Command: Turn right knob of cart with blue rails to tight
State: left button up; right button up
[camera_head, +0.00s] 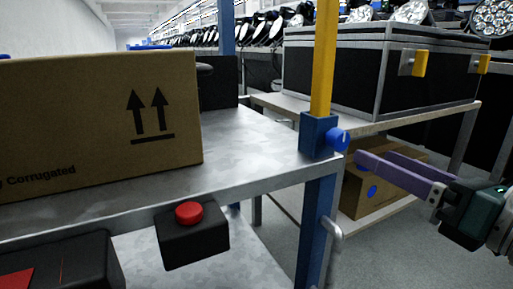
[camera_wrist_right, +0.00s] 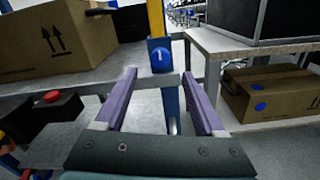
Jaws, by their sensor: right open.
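The cart has a grey metal top (camera_head: 245,140) and a blue corner post (camera_head: 316,225) with a yellow upright (camera_head: 325,60) rising from it. The blue round knob (camera_head: 338,139) sits on the right side of the post's blue collar. In the right wrist view the knob (camera_wrist_right: 161,58) faces me with a pale, near-vertical mark. My right gripper (camera_head: 378,157) is open and empty, with purple fingers. It is to the right of the knob, apart from it. In the wrist view the knob shows beyond and between the fingertips (camera_wrist_right: 158,74). My left gripper is not seen.
A cardboard box (camera_head: 95,120) stands on the cart. A black box with a red button (camera_head: 190,214) hangs at the cart's front edge. A side table (camera_head: 400,125) carries a black case (camera_head: 375,75); another cardboard box (camera_head: 370,190) is on its lower shelf.

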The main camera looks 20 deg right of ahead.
aim_at(344, 141)
jog(key=w, duration=0.2)
jog(key=w+b, duration=0.1)
jog(key=w, duration=0.4)
jog(key=shift+w+a+b, duration=0.25)
jog(key=shift+w+b, duration=0.05)
jog(key=shift+w, duration=0.1)
grip_shut()
